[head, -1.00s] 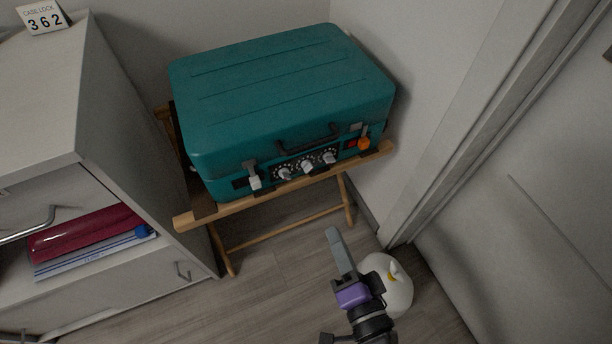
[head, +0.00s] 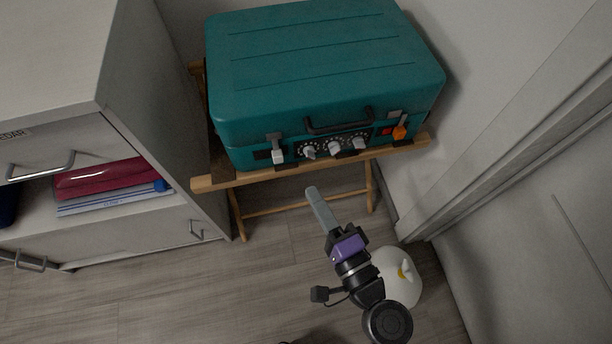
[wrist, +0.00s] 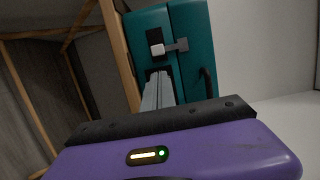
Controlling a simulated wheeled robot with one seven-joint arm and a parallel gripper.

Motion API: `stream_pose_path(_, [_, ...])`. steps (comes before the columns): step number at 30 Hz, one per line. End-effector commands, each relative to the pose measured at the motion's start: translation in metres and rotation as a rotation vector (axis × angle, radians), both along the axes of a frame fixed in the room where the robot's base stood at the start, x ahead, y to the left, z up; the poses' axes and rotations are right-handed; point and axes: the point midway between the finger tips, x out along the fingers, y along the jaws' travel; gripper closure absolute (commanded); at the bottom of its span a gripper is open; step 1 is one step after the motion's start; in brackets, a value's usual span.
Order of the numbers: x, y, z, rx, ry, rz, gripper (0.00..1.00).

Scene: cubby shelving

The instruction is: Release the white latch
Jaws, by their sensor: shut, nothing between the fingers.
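The teal case (head: 320,70) lies closed on a wooden folding stand. The white latch (head: 277,154) is on the left of its front face, with a grey hasp above it. It also shows in the wrist view (wrist: 157,49), near the top middle. An orange latch (head: 399,132) is on the right of the front. Three dials (head: 334,148) with numbered rings sit between the latches. My gripper (head: 313,193) is shut and empty, in front of and below the case, apart from it. In the wrist view its fingers (wrist: 158,88) point toward the case, below the white latch.
The wooden stand (head: 212,183) has a front rail under the case. A grey cabinet (head: 165,110) with red and blue folders (head: 105,180) stands at left. A wall and door frame (head: 480,180) bound the right. A white rounded object (head: 403,290) sits on the floor.

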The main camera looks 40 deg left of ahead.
Motion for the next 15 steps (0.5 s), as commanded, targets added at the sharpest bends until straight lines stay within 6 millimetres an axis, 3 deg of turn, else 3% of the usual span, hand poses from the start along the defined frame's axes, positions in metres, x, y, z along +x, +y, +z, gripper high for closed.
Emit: stream_pose_path(15, [0.036, 0.073, 0.001, 0.000, -0.001, 0.001, 1.00])
